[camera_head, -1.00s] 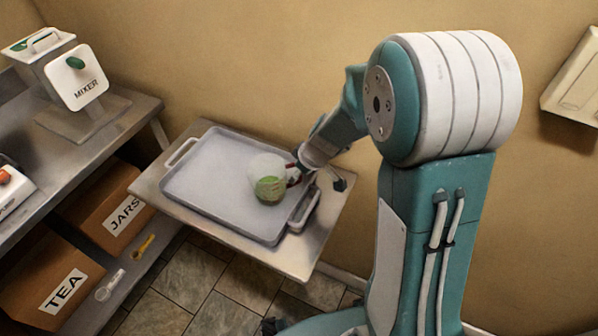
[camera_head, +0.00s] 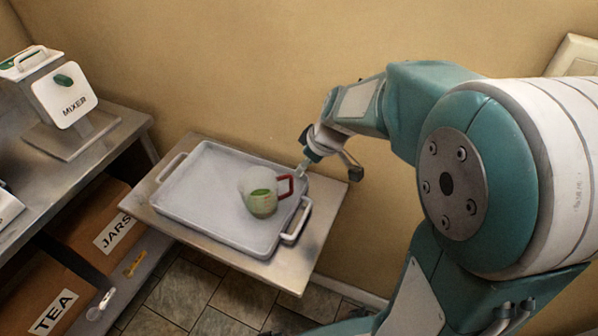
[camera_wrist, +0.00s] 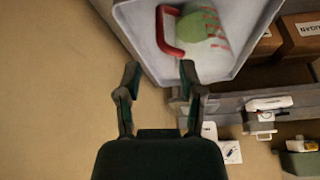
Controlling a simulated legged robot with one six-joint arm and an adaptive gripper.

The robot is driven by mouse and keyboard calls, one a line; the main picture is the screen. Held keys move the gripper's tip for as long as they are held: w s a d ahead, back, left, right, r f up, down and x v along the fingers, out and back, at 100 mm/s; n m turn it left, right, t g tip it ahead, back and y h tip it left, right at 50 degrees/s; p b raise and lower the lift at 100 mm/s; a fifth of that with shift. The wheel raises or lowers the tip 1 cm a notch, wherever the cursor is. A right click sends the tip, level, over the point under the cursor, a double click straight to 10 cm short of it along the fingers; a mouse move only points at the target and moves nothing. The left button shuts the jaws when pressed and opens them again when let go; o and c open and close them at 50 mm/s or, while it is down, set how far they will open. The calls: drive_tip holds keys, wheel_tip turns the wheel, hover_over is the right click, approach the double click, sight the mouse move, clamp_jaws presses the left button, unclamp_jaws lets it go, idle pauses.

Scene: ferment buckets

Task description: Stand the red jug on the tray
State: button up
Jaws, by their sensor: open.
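The jug (camera_head: 262,206) has a pale, see-through body with green in it and a red handle (camera_head: 288,184). It stands on the tray (camera_head: 190,188), near its right end, and looks upright. Its handle points right, toward my gripper. In the wrist view the jug (camera_wrist: 205,27) and its red handle (camera_wrist: 166,38) lie ahead of the fingers, over the tray floor. My gripper (camera_wrist: 159,72) is open and empty, with a gap between its fingertips and the handle. In the head view my gripper (camera_head: 303,167) is just beyond the tray's back right edge, apart from the jug.
The tray rests on a metal table (camera_head: 275,272) against the wall. A bench with a mixer (camera_head: 70,95) stands at the left, with boxes marked JARS (camera_head: 113,232) and TEA (camera_head: 52,312) below. The left part of the tray is clear.

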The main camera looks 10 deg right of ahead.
drive_tip(key=s+r+m+t+h, duration=0.1)
drive_tip(key=s+r+m, duration=0.3)
drive_tip(key=s, duration=0.5)
drive_tip(key=s+d+r+m+t+h, duration=0.1)
drive_tip(key=s+r+m, duration=0.3)
drive_tip(key=s, duration=0.5)
wheel_tip(320, 180, up, 3)
drive_tip(key=shift+s+d+f+h, duration=0.25)
drive_tip(key=shift+s+h, duration=0.1)
drive_tip(key=shift+h, duration=0.25)
drive_tip(key=shift+a, duration=0.1)
